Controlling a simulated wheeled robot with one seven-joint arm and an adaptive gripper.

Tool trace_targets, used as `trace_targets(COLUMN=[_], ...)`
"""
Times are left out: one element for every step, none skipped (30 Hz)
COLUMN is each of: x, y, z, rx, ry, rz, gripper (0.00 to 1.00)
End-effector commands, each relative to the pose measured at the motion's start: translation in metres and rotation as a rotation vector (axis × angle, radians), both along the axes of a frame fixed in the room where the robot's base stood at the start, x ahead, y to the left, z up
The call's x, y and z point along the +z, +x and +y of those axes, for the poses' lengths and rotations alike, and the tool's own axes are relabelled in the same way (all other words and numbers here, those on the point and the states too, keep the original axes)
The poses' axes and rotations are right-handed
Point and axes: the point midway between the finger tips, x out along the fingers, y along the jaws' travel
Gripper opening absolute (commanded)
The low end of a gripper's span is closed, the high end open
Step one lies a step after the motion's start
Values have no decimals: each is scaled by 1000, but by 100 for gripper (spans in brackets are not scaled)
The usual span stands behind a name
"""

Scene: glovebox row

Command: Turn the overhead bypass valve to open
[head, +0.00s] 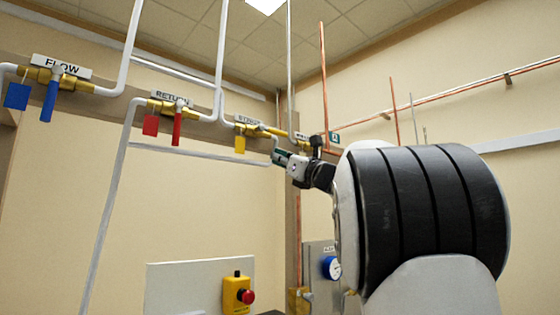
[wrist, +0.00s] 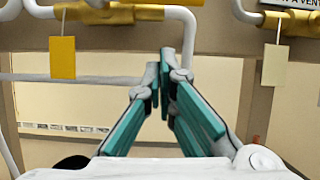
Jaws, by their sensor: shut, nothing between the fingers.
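The bypass valve (head: 247,127) is a brass body on the overhead pipe, third from the left, under a small label that is hard to read. A yellow tag (head: 240,144) hangs from it. A yellow lever (head: 273,130) appears to lie along the pipe to the right. In the wrist view the brass valve body (wrist: 110,13) is at the top, with its yellow tag (wrist: 62,57) at left. My gripper (head: 279,157) is just below and right of the valve, apart from it. In the wrist view my gripper (wrist: 160,62) has its teal fingers together, with nothing between them.
The FLOW valve's blue lever (head: 49,101) and the RETURN valve's red lever (head: 177,128) hang down at left. Another brass valve (wrist: 290,22) with a pale tag (wrist: 275,65) is at right. A white pipe (wrist: 187,35) bends down near my fingertips. A red stop button (head: 247,297) is below.

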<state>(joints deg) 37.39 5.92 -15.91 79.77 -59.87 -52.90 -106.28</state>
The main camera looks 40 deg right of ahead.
Motion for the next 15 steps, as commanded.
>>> trace_targets(x=[-9,-11,-14,-16,-18,-22,-25,-28,-32,-34,-37,-39,-42,-43,-45], y=[8,11,12,1,-7,-16,-22,-28,-36,-41,-46,-53,-57,-61,-66], z=[1,2,2,2,2,2,3,3,4,4,4,5,5,5,5], rx=[1,2,1,-3,-3,-4,-4,-3,-4,-3,-3,-3,-1,-2,-3], ry=[0,-1,0,0,-1,0,-1,-1,-1,-1,0,-1,0,0,-1], rz=[0,-1,-1,-1,-2,-2,-1,-1,-1,-1,-1,-1,0,0,0], gripper=[0,0,0,0,0,0,0,0,0,0,0,0,0,0,0])
